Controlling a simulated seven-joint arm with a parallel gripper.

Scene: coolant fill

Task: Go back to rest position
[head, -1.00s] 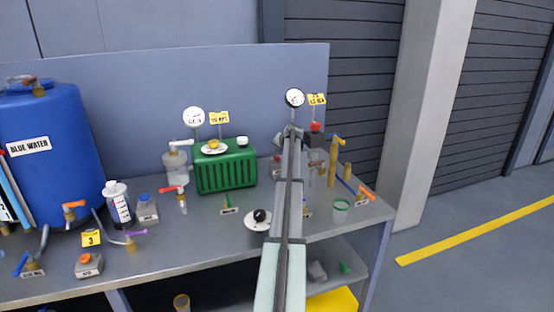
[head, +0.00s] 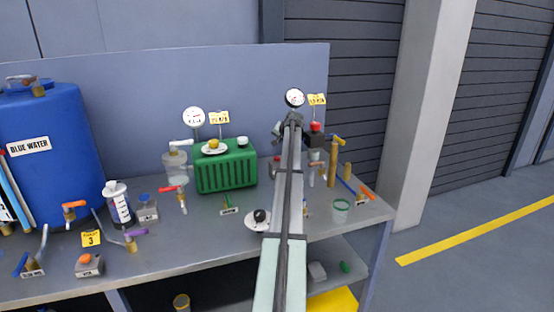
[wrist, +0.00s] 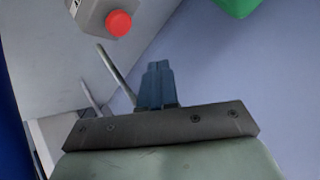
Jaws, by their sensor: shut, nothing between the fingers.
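My arm reaches up the middle of the head view, over the right part of the bench, with its far end near the gauge with a yellow tag. The fingers of my gripper (wrist: 157,72) show in the wrist view as a dark blue pair, pressed together with nothing between them. They are clear of the objects seen there. In the head view the fingers cannot be made out clearly at the arm's far end.
The bench (head: 185,250) carries a blue water barrel (head: 55,165), a green radiator-like block (head: 226,172), gauges, valves and a small cup (head: 340,210). A grey box with a red button (wrist: 118,22) is near the fingers in the wrist view. Open floor lies right.

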